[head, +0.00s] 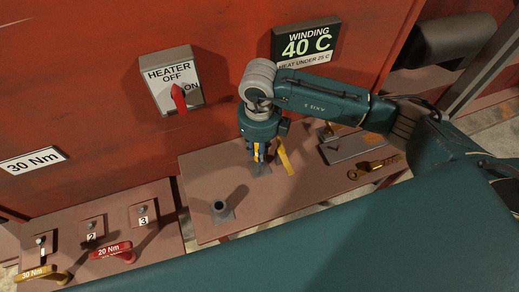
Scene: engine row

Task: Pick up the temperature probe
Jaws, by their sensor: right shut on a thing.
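My right gripper (260,154) points down over the brown bench (205,165), its arm reaching in from the right. It is shut on a slim, mostly hidden thing at a small grey base on the bench, which I take to be the temperature probe. Yellow shows between the fingers, and a yellow strip (285,158) slants just to their right. I cannot tell whether the strip belongs to the held thing. The probe's tip is hidden, and I cannot tell whether it is clear of the base. My left gripper is not in view.
A dark upright socket (221,211) stands at the bench's front left. A brass wrench (372,168) and a grey tray (350,146) lie to the right. A heater switch (175,82) and a "40 C" display (306,42) are on the red wall.

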